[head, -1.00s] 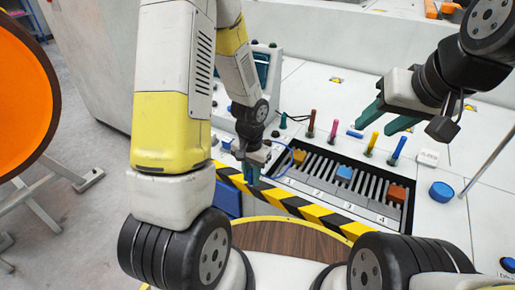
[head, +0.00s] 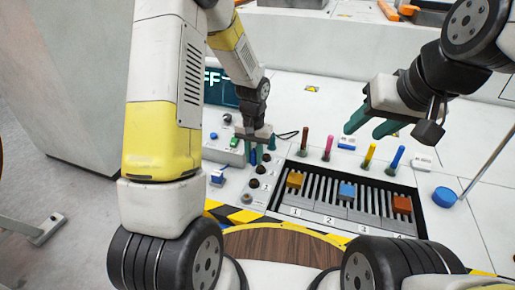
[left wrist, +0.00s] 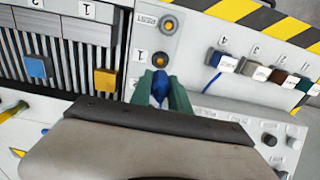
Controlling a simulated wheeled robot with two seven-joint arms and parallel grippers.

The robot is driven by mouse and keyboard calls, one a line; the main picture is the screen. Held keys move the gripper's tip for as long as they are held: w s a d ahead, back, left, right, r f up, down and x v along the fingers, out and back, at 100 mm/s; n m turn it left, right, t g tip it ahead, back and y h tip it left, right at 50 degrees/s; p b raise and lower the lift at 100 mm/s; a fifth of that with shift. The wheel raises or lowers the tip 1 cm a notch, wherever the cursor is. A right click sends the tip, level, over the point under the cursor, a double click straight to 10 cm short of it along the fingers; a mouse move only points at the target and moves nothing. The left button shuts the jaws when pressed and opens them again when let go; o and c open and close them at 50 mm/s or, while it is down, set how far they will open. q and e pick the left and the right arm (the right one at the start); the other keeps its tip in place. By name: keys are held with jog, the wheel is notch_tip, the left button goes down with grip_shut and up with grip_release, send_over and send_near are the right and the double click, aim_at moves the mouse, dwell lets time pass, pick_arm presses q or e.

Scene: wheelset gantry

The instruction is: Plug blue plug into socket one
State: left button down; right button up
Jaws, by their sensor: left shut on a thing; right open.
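My left gripper (head: 261,154) is shut on the blue plug (left wrist: 160,84), which shows between its green fingers in the left wrist view. The plug's tip is close to a round socket (left wrist: 160,60) with an orange centre, beside a label "1". I cannot tell whether they touch. Another similar socket (left wrist: 167,25), with a longer label, lies beyond it. In the head view the gripper stands over the column of dark sockets (head: 254,183) left of the sliders; the plug is mostly hidden there. My right gripper (head: 368,126) is open and empty above the panel at right.
A slider bank (head: 331,203) with orange and blue knobs lies right of the sockets. Several upright coloured handles (head: 328,147) stand behind it. Several labelled coloured blocks (left wrist: 228,61) sit near the hazard-striped edge (left wrist: 270,25). A blue round button (head: 444,196) is at right.

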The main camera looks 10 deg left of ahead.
pick_arm(q)
jog(key=shift+f, duration=0.1)
jog(key=shift+f, duration=2.85)
jog(key=shift+f, duration=1.3)
jog(key=c, duration=1.1)
grip_release()
jog(key=shift+c, duration=0.2)
jog(key=shift+r, duration=3.9)
